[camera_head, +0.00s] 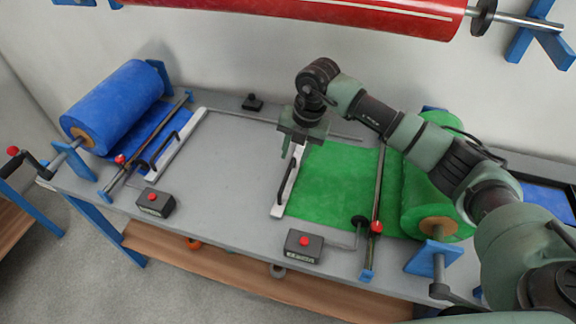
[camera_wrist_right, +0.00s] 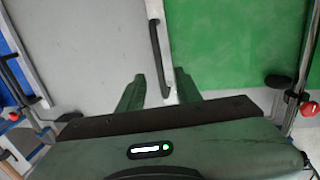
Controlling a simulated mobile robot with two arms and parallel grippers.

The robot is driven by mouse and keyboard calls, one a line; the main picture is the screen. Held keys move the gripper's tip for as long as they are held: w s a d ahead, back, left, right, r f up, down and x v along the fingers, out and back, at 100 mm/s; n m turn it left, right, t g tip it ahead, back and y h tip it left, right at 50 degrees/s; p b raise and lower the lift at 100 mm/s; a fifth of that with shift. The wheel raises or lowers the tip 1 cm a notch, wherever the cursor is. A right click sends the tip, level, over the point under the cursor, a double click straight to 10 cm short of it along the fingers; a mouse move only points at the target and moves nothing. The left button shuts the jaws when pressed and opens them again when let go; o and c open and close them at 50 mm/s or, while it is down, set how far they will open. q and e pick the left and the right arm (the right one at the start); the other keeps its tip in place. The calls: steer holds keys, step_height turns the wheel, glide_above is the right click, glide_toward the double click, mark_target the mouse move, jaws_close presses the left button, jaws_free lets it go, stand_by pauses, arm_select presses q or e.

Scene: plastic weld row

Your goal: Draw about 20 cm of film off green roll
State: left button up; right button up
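The green roll (camera_head: 420,185) sits on its stand at the right of the grey table. Its green film (camera_head: 338,180) lies flat on the table, stretching left to a white bar (camera_head: 278,208) with a black handle (camera_head: 287,182). My right gripper (camera_head: 299,146) is over the far end of that bar. In the right wrist view its two green fingers (camera_wrist_right: 158,82) are apart, with the end of the black handle (camera_wrist_right: 155,50) between them. I see a gap at the fingers; no grip on the handle shows. My left gripper is in neither view.
A blue roll (camera_head: 112,100) with its own white bar (camera_head: 174,150) stands at the left. Red-button boxes (camera_head: 304,246) and (camera_head: 154,203) sit near the front edge. A red roll (camera_head: 320,12) hangs behind. The table middle (camera_head: 225,170) is clear.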

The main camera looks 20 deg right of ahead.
mark_target(287, 174)
steer(key=f, duration=0.2)
steer(key=a+f+p, duration=0.1)
steer(key=f, duration=0.3)
steer(key=shift+w+a+f, duration=0.2)
steer(key=shift+w+f, duration=0.1)
steer(key=shift+f, duration=0.1)
jaws_close()
stand_by(1.0)
